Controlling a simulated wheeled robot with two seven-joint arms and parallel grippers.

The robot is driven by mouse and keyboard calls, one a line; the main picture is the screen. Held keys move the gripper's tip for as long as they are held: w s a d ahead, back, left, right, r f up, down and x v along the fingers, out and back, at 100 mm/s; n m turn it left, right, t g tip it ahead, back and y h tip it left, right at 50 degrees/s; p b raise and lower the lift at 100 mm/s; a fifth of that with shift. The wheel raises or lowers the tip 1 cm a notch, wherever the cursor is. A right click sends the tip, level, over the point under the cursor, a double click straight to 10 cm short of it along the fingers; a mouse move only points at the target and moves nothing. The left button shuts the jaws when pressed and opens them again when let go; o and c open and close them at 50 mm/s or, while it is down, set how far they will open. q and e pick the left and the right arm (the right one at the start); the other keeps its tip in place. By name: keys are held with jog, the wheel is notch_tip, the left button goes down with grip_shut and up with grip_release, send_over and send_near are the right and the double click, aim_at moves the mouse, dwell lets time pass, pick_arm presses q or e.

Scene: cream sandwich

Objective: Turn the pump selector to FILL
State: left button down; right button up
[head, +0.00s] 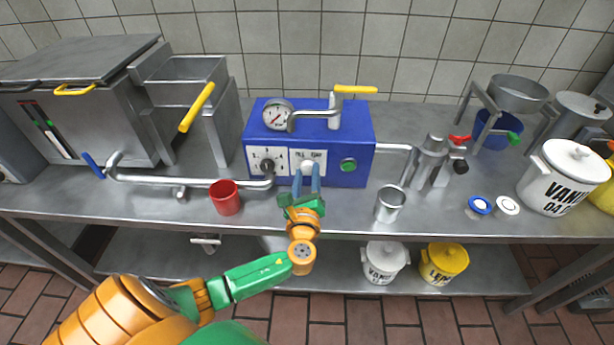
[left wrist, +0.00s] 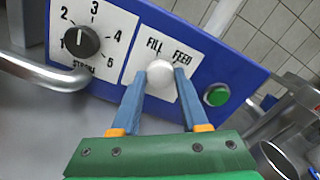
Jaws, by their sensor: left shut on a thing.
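The blue pump box (head: 352,172) stands on the steel counter. Its white plate marked FILL and FEED carries a round white selector knob (left wrist: 160,74), which also shows in the head view (head: 307,167). My left gripper (head: 308,170) reaches up to the box front, and its two blue fingers are shut on the knob, one on each side, in the left wrist view (left wrist: 160,82). The FILL and FEED labels show above the knob. I cannot tell which label the knob points to. My right gripper is not in view.
Left of the selector is a black numbered dial (left wrist: 81,41); right is a green button (left wrist: 216,95). A steel pipe (head: 215,183) runs left of the box. A red cup (head: 226,199) and a metal cup (head: 390,205) stand on the counter (head: 330,214).

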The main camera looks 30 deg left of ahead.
pick_arm(q)
jog(key=n+b, duration=0.1)
jog(key=n, duration=0.2)
jog(key=shift+f+n+b, duration=0.2)
jog(key=shift+n+b, duration=0.1)
jog(key=shift+b, duration=0.05)
jog(key=n+b, duration=0.2)
jog(key=n, duration=0.1)
jog(key=shift+n, duration=0.3)
jog(key=shift+r+n+b, duration=0.2)
jog(key=shift+n+b, duration=0.85)
jog(key=shift+n, duration=1.45)
jog(key=shift+c, duration=2.1)
grip_release()
